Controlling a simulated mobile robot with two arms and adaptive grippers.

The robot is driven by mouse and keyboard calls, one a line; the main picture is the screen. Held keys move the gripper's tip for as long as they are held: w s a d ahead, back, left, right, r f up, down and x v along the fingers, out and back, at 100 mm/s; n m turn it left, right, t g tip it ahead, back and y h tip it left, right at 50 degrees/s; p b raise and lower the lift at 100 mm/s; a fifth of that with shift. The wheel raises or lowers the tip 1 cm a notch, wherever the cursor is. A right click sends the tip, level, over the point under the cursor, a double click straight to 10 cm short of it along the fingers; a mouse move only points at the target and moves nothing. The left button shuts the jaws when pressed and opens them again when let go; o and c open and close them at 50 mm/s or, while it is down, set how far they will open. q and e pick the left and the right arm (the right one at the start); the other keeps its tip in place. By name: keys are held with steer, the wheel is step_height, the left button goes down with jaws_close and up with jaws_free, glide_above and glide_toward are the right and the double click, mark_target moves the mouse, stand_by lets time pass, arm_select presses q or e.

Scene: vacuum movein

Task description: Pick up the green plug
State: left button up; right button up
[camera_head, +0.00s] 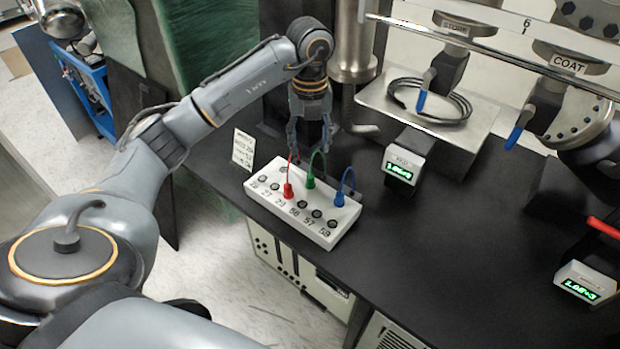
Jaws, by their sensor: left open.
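The green plug (310,183) stands in the white socket box (324,238) on the black bench, with a green cable looping up from it. A red plug (288,191) stands to its left and a blue plug (339,199) to its right, each with its own cable. My left gripper (310,150) is open and points down just above and behind the plugs, close to the green cable. I cannot tell whether it touches a cable. My right gripper is not in view.
Two small green-lit displays, one near the box (401,171) and one at the right (587,285), stand on the bench (430,250). A metal pipe stands behind my gripper. A coiled black cable (440,100) lies on a metal block. A printed card (243,149) stands left of the box.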

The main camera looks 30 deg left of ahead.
arm_select(q)
steer(key=p, duration=0.1)
glide_above(310, 175)
steer(key=f, duration=0.6)
steer(key=shift+s+d+f, duration=0.15)
steer(key=shift+s, duration=0.1)
steer(key=f+p, duration=0.2)
steer(key=f, duration=0.2)
steer(key=shift+w+f, duration=0.1)
steer(key=shift+w, duration=0.1)
steer(key=shift+f, duration=0.6)
jaws_close()
